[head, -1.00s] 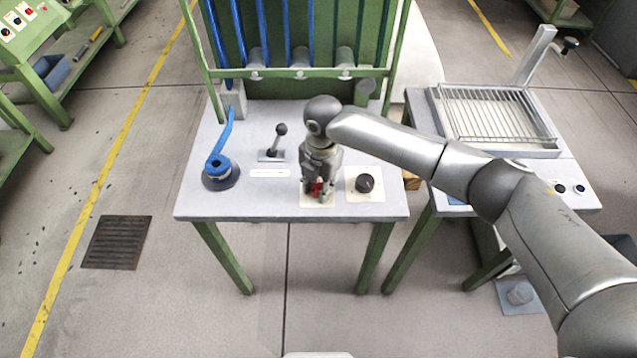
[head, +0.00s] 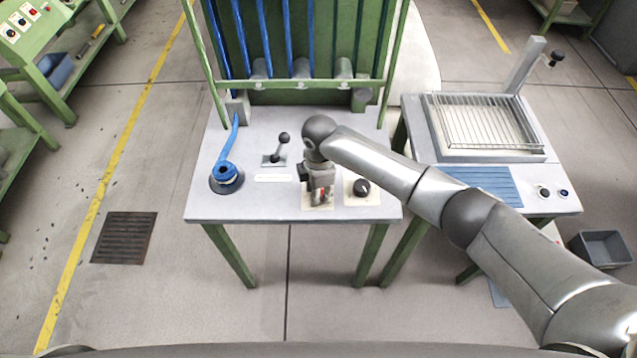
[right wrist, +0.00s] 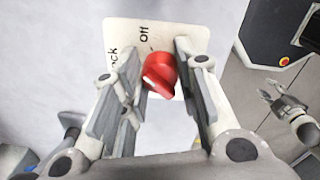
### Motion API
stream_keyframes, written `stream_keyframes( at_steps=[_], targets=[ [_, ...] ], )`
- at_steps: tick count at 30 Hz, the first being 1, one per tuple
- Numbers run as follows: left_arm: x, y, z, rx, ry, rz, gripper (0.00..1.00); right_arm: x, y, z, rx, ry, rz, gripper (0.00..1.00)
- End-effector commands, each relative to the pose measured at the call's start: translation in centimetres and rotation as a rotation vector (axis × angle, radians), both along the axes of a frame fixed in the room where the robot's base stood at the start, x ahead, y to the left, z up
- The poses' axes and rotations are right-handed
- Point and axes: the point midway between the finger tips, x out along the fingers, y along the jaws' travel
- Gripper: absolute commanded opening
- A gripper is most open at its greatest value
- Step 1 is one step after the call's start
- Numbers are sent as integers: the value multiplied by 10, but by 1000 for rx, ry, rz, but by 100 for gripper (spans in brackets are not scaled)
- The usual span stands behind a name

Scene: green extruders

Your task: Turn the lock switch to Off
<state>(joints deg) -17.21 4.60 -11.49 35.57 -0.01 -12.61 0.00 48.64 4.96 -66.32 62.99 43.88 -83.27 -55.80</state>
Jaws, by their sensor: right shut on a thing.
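The red lock switch (right wrist: 159,75) is a round knob on a pale plate (right wrist: 118,32) marked "Off" and, partly hidden, "Lock". I cannot tell for sure which word the knob points to. In the head view a bit of red shows at the switch (head: 321,193), near the table's front edge. My right gripper (head: 320,198) reaches down onto it from above. In the right wrist view its fingers (right wrist: 156,72) stand on both sides of the knob, shut on it. A claw-like end, apparently my left gripper (right wrist: 276,98), shows at the right of the wrist view; its jaw opening is unclear.
On the table (head: 205,200), a black knob (head: 361,188) sits close right of the switch. A black-balled lever (head: 280,150) and a blue handle (head: 227,170) are to the left. A green rack (head: 300,84) stands behind; a grill station (head: 487,123) is on the right.

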Motion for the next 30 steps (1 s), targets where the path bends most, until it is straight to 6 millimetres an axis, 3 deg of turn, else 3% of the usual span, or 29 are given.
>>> stream_keyframes(
  at_steps=[3,13,30],
  targets=[
    [0,0,12,0,0,0,40,0,0,4,0,1,-100,5],
    [0,0,26,0,0,0,40,0,0,2,0,-1,-299,5],
    [0,0,30,0,0,1,40,0,0,1,0,-3,-377,5]
  ],
)
